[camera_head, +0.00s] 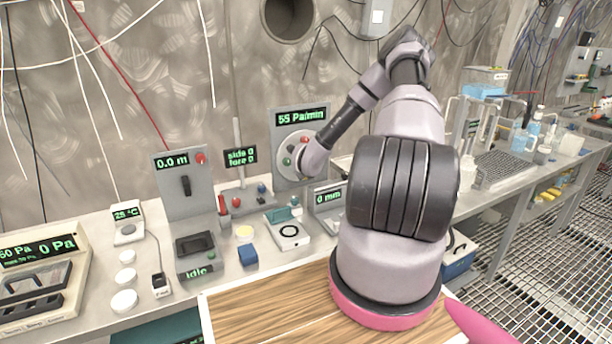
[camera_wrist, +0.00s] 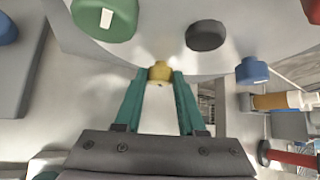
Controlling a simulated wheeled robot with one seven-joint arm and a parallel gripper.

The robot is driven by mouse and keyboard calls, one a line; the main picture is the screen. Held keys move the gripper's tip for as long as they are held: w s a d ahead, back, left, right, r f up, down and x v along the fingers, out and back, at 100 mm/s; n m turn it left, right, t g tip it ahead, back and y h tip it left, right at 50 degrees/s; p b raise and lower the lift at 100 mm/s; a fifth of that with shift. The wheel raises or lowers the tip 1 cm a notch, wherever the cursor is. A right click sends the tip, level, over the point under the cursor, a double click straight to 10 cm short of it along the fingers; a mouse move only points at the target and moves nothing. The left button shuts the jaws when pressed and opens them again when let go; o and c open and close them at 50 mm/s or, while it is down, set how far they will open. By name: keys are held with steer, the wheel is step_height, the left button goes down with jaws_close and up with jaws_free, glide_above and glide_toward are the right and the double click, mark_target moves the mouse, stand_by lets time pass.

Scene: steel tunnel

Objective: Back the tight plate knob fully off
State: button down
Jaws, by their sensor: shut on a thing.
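A small yellow, brass-like knob (camera_wrist: 160,71) sits at the lower rim of a pale round plate (camera_wrist: 165,45) in the wrist view. My gripper (camera_wrist: 159,78) has two teal fingers, and their tips are closed on the sides of this knob. The plate also carries a green knob (camera_wrist: 104,18) with a white mark and a black knob (camera_wrist: 206,36). In the head view, the round plate (camera_head: 291,138) is on an upright grey panel under a "55 Pa/min" display (camera_head: 301,117). My wrist covers its lower right, and the held knob is hidden there.
A blue knob (camera_wrist: 251,71) stands right of my fingers in the wrist view. On the bench, a panel reading 0.0 m (camera_head: 183,185), a white block with a black ring (camera_head: 289,235) and a blue block (camera_head: 248,256) crowd the space below the plate.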

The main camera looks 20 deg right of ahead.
steer(key=shift+a+n+h, duration=0.15)
steer(key=shift+n+h, duration=0.45)
steer(key=shift+h, duration=0.5)
steer(key=shift+f, duration=0.1)
steer(key=c, duration=0.5)
jaws_free()
steer(key=v, duration=1)
steer(key=shift+s+a, duration=0.25)
steer(key=shift+s, duration=0.15)
